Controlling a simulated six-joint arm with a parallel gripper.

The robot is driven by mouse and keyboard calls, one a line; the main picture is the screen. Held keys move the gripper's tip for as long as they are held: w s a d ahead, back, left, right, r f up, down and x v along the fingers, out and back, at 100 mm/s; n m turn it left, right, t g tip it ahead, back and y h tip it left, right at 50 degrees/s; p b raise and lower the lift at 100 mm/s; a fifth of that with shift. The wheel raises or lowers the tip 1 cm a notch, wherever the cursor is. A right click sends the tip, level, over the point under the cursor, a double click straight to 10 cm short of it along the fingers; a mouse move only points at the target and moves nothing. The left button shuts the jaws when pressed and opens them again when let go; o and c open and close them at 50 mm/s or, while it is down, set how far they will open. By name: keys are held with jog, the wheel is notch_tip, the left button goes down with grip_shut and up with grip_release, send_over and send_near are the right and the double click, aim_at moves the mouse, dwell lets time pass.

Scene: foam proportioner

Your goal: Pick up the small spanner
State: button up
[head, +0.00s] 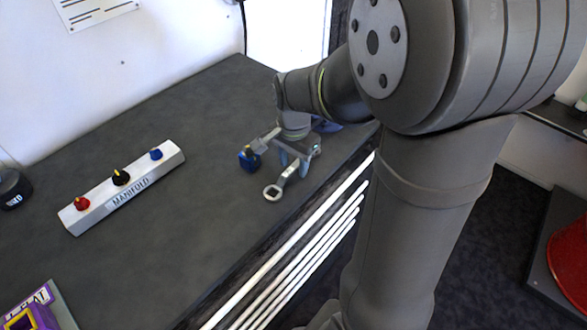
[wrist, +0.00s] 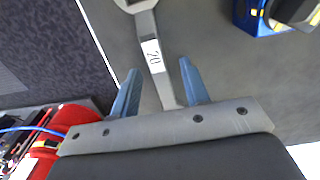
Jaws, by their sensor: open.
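A grey metal spanner (head: 285,180) lies on the dark worktop near its front edge, its ring end towards the front left in the head view. In the wrist view its shaft (wrist: 146,27), with a white label reading what looks like 20, runs down between the fingers. My gripper (head: 293,165) is over the spanner's handle. In the wrist view my gripper (wrist: 158,68) is open, with one blue finger on each side of the shaft and visible gaps to both. Part of the ring end is cut off there, and I cannot tell the fingertips' height above the worktop.
A blue block (head: 249,158) with a dark and yellow top sits just left of the gripper. A white manifold bar (head: 122,187) with red, black and blue knobs lies further left. White rails (head: 300,243) run below the worktop's front edge. The worktop between bar and block is clear.

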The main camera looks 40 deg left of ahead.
jog(key=shift+f, duration=0.25)
dwell(0.3)
grip_shut()
